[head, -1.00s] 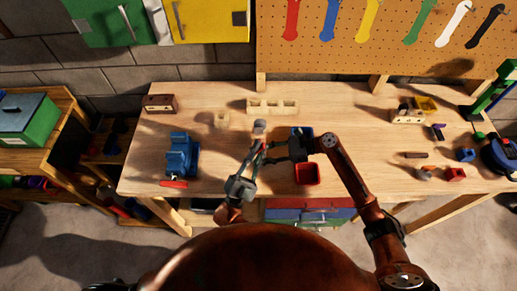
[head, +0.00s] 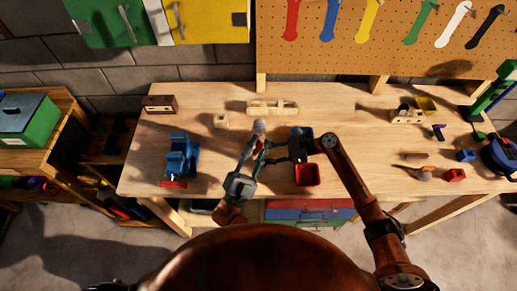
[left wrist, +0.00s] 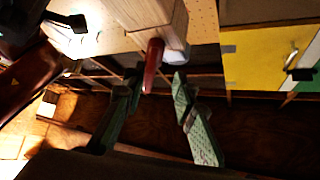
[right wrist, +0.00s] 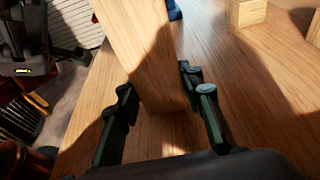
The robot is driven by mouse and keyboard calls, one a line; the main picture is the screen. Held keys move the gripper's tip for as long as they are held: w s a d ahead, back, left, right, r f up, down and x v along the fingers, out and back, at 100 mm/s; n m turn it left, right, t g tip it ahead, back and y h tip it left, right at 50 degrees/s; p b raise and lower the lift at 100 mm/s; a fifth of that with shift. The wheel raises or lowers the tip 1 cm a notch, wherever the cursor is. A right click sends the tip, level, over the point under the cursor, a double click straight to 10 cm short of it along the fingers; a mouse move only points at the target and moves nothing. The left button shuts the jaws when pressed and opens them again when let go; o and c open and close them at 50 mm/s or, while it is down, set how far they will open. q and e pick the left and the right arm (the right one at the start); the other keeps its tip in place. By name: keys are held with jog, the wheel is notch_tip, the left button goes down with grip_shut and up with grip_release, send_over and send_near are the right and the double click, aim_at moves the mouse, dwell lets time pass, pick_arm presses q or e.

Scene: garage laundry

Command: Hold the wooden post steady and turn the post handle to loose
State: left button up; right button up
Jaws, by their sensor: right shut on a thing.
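The wooden post (head: 259,127) stands at the front of the bench. It also shows in the right wrist view (right wrist: 145,50), between the fingers of my right gripper (right wrist: 158,90), which is shut on it. In the head view my right gripper (head: 272,153) reaches the post from the right. The red post handle (left wrist: 153,65) sticks out of the post's end in the left wrist view. My left gripper (left wrist: 155,82) is open, with its fingertips on either side of the handle's free end and apart from it. In the head view my left gripper (head: 254,157) largely covers the handle.
A blue vise (head: 180,155) stands at the bench's left. A red bin (head: 307,174) sits just right of the grippers. Wooden blocks (head: 272,107) lie behind the post. Small parts and tools crowd the right end. The bench (head: 350,110) is clear at centre right.

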aim_at(259, 148)
pick_arm(q)
notch_tip(259, 148, up, 7)
jog(key=shift+r, duration=0.15)
dwell(0.4)
jog(key=d+f+m+g+y, duration=0.1)
jog(key=d+f+m+g, duration=0.3)
jog(key=f+m, duration=0.4)
jog(key=s+a+f+m+y, duration=0.1)
jog(key=f+m+y, duration=0.2)
jog(key=s+a+f+m+y, duration=0.1)
jog(key=a+f+m+y, duration=0.1)
jog(key=f+y, duration=0.1)
jog(key=s+a+f+m+t+y, duration=0.1)
jog(key=s+a+f+m+y, duration=0.1)
jog(key=f+m+y, duration=0.1)
jog(key=shift+f+m, duration=0.3)
jog(key=shift+f, duration=0.05)
jog(key=s+r+m+t+y, duration=0.2)
jog(key=s+r+m+t, duration=0.2)
jog(key=s+m, duration=0.15)
jog(key=x, duration=1)
jog(key=shift+r, duration=0.4)
